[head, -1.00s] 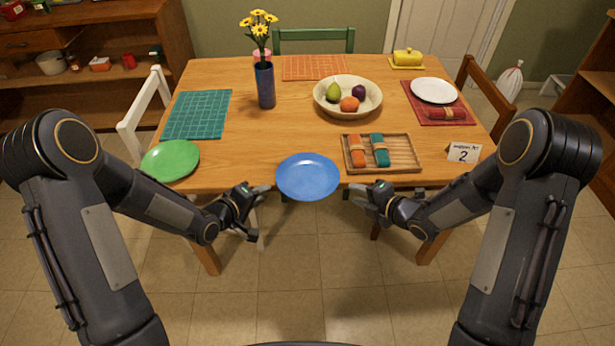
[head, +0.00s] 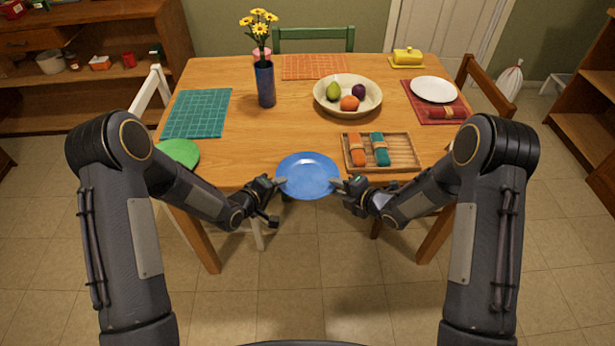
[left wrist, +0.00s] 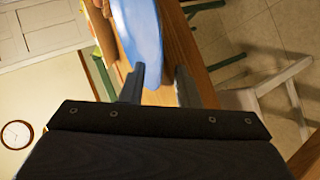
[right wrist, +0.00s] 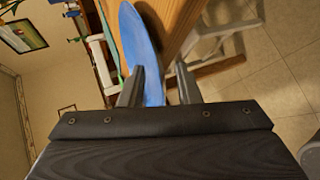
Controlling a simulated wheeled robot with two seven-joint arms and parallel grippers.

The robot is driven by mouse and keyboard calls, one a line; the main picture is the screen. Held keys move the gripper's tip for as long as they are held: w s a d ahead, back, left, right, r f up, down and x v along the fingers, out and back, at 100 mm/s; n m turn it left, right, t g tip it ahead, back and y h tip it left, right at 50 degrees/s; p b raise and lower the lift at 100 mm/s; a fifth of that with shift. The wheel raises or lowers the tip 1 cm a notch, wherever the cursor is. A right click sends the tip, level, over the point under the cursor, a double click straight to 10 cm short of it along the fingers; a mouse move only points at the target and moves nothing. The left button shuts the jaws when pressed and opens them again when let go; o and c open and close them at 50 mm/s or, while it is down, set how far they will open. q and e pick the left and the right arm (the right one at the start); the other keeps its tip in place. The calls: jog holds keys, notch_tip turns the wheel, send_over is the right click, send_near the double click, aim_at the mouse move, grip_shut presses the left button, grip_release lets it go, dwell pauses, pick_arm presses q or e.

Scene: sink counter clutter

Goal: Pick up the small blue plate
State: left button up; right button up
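The blue plate (head: 308,175) lies at the front edge of the wooden table and appears to overhang it. My left gripper (head: 279,184) is at the plate's left rim and my right gripper (head: 338,186) is at its right rim. In the left wrist view the fingers (left wrist: 158,84) are apart, with the plate (left wrist: 143,30) rim reaching toward the gap, nearer one finger. In the right wrist view the fingers (right wrist: 161,84) are also apart, with the plate (right wrist: 138,45) rim between them. Whether any finger touches the plate I cannot tell.
A green plate (head: 178,152) lies to the left, partly hidden by my left arm. A fruit bowl (head: 324,103) and a blue vase (head: 265,84) stand further back.

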pick_arm(q)
jog(key=shift+w+d+f, duration=0.1)
jog(key=shift+w, duration=0.15)
pick_arm(e)
jog(key=shift+w+a+f, duration=0.1)
jog(key=shift+w+a, duration=0.1)
pick_arm(q)
grip_shut()
pick_arm(e)
grip_shut()
